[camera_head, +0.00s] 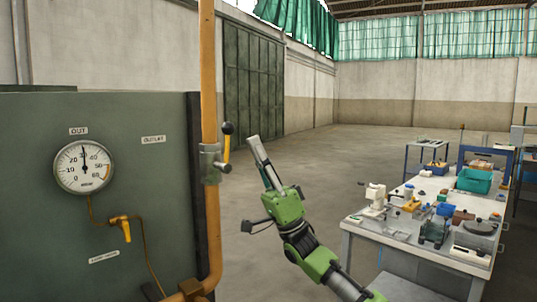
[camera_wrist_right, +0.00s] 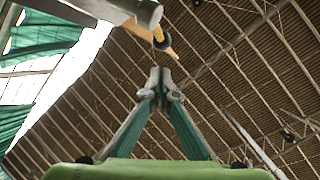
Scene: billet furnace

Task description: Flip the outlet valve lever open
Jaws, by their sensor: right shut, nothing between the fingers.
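The outlet valve (camera_head: 210,163) is a grey body on a vertical yellow pipe (camera_head: 209,70), right of the "OUTLET" label (camera_head: 153,139). Its yellow lever (camera_head: 227,150) stands upright beside the pipe, with a black knob (camera_head: 227,128) at its top. My right gripper (camera_head: 252,139) is shut and empty, just right of the lever, with a visible gap in the picture. My left gripper is not in view.
A green panel (camera_head: 90,215) on the left carries a pressure gauge (camera_head: 84,167) and a smaller yellow valve handle (camera_head: 126,231). A cluttered workbench (camera_head: 385,236) stands at the right. The floor (camera_head: 330,150) behind my right gripper is clear.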

